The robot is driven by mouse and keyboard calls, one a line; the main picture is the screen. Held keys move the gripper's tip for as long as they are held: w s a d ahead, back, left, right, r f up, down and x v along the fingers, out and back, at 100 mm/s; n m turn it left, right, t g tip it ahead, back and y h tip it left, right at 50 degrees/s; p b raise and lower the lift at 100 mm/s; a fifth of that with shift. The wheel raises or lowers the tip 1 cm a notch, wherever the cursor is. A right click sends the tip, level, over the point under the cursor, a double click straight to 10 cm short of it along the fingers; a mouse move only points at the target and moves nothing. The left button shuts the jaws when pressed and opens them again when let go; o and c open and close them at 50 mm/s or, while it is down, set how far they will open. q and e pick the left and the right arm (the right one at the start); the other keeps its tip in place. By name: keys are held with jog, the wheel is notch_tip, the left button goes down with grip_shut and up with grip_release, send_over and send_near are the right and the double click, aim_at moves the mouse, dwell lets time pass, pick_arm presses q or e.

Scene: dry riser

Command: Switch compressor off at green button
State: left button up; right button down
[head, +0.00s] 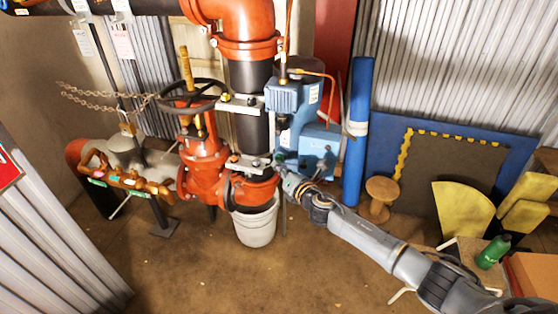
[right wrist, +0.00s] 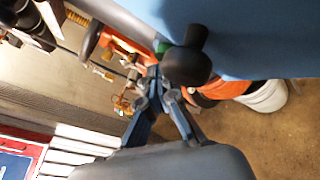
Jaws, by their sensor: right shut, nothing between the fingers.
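The blue compressor (head: 318,143) stands behind the red pipework, right of the vertical black pipe. In the head view my right gripper (head: 280,158) is at its lower left side, by the pipe flange. In the right wrist view the right gripper (right wrist: 153,74) is shut and empty, its tips close to a black knob (right wrist: 187,66) on a blue surface. A small green part (right wrist: 162,46), possibly the green button, shows just beyond the tips, partly hidden by the knob. I cannot tell whether the tips touch it. My left gripper is not in view.
A red valve with a black handwheel (head: 195,92) and a white bucket (head: 256,224) are close to the arm. A blue roll (head: 357,130), a wooden stool (head: 382,197) and yellow wedges (head: 461,210) stand to the right.

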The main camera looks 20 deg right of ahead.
jog(key=shift+s+a, duration=0.1)
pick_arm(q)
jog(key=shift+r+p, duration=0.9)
pick_arm(e)
jog(key=s+a, duration=0.2)
jog(key=s, duration=0.1)
jog(key=s+a, duration=0.1)
jog(key=shift+s+a, duration=0.1)
jog(key=shift+s, duration=0.3)
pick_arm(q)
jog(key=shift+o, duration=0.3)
